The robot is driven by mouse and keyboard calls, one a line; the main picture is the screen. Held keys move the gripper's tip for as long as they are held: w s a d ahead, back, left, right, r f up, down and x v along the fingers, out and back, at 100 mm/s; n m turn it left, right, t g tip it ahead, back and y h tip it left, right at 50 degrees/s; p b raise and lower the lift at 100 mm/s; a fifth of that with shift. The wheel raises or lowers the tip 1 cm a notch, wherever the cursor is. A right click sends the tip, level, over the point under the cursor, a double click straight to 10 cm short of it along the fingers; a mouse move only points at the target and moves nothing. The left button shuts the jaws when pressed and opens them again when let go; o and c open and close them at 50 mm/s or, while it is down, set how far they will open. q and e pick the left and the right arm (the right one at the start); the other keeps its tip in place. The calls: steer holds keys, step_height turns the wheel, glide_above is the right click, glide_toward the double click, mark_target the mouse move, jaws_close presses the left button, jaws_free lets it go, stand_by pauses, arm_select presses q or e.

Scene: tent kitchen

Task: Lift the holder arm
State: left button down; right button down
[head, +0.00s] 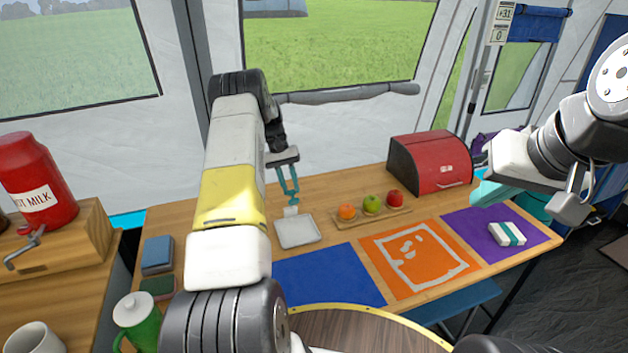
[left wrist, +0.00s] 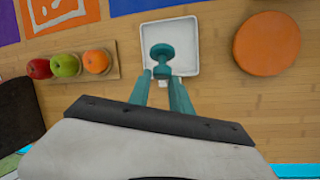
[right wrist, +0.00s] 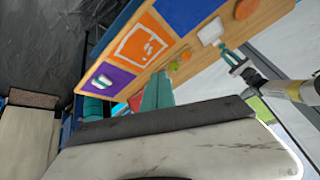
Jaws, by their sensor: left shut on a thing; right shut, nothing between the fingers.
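The holder is a white square tray (head: 297,232) on the wooden table; it also shows in the left wrist view (left wrist: 193,38). Its teal arm (left wrist: 162,52) has a round end and shows over the tray from above. My left gripper (head: 291,202) points down at the tray's back edge, its teal fingers shut on the holder arm. The exact contact is hard to see because fingers and arm share a colour. How far the arm is tilted cannot be told. My right gripper (head: 478,198) is shut and empty, above the table's right side; its fingers also show in the right wrist view (right wrist: 157,92).
A fruit board (head: 355,219) and red bread box (head: 428,163) stand right of the holder. Blue (head: 328,280), orange (head: 417,258) and purple (head: 470,225) mats lie along the front. An orange disc (left wrist: 267,43) lies beside the tray.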

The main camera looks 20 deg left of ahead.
steer(key=w, duration=0.1)
steer(key=m+y, duration=0.2)
steer(key=m, duration=2.8)
glide_above(292, 201)
steer(key=s+d, duration=0.7)
steer(key=s, duration=0.1)
step_height(292, 201, down, 24)
steer(key=f, duration=0.1)
arm_select(q)
steer(key=shift+w+a+f, duration=0.15)
steer(key=shift+w+a, duration=0.6)
steer(key=shift+w, duration=0.05)
arm_select(e)
steer(key=w+a+f, duration=0.5)
steer(key=w+f, duration=0.1)
steer(key=w, duration=0.1)
steer(key=shift+w+f, duration=0.15)
steer(key=shift+w, duration=0.05)
